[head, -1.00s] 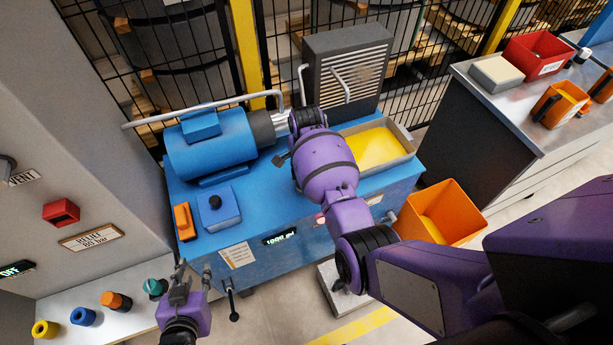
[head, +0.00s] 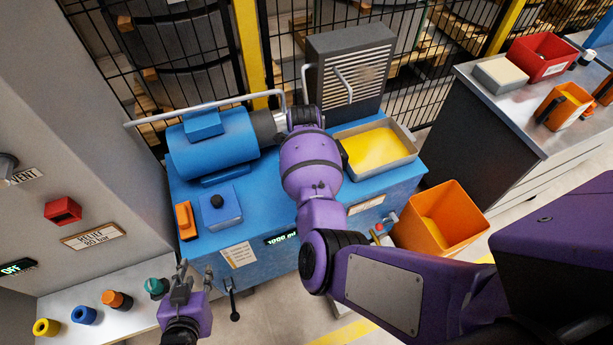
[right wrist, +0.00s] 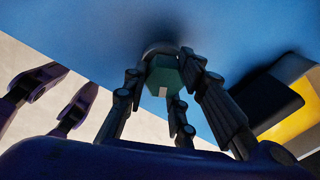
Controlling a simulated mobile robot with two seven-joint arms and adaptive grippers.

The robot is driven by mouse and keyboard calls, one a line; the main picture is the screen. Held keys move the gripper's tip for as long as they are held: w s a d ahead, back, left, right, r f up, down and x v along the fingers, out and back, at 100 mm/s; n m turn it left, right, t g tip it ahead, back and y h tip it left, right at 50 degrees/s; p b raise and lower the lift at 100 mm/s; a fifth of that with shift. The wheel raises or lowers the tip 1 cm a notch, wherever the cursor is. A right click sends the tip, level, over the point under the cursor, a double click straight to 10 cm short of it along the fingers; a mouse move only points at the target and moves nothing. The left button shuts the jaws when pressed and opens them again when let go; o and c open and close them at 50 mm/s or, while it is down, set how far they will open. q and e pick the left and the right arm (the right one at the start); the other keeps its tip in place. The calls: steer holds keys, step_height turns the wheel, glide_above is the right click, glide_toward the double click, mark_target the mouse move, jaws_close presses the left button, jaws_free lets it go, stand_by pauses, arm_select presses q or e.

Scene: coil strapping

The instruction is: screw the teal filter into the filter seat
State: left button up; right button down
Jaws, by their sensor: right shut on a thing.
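The teal filter (right wrist: 166,78), six-sided at its near end, is between the dark fingers of my right gripper (right wrist: 165,98) in the right wrist view. My right gripper is shut on it. A grey round rim, the filter seat (right wrist: 160,47), shows just behind the filter on the blue surface. The filter is at the seat; I cannot tell how far its thread is engaged. In the head view my right arm hides this gripper, the filter and the seat. My left gripper (head: 181,275) is in front of the blue unit, beside the shelf. Its finger gap is unclear.
The blue power unit (head: 255,242) carries a motor (head: 208,155) and a yellow-filled tray (head: 412,158). An orange bin (head: 461,238) stands at its right. Yellow, blue, orange and teal (head: 154,287) round pieces line the left shelf (head: 60,305). A steel bench (head: 500,100) stands right.

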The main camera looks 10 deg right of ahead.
steer(key=shift+w+r+m, duration=0.2)
steer(key=shift+m, duration=0.2)
steer(key=shift+m, duration=1)
steer(key=c, duration=1.5)
jaws_free()
steer(key=shift+o, duration=0.7)
steer(key=shift+s+f, duration=0.1)
step_height(320, 180, up, 2)
steer(key=shift+r, duration=0.7)
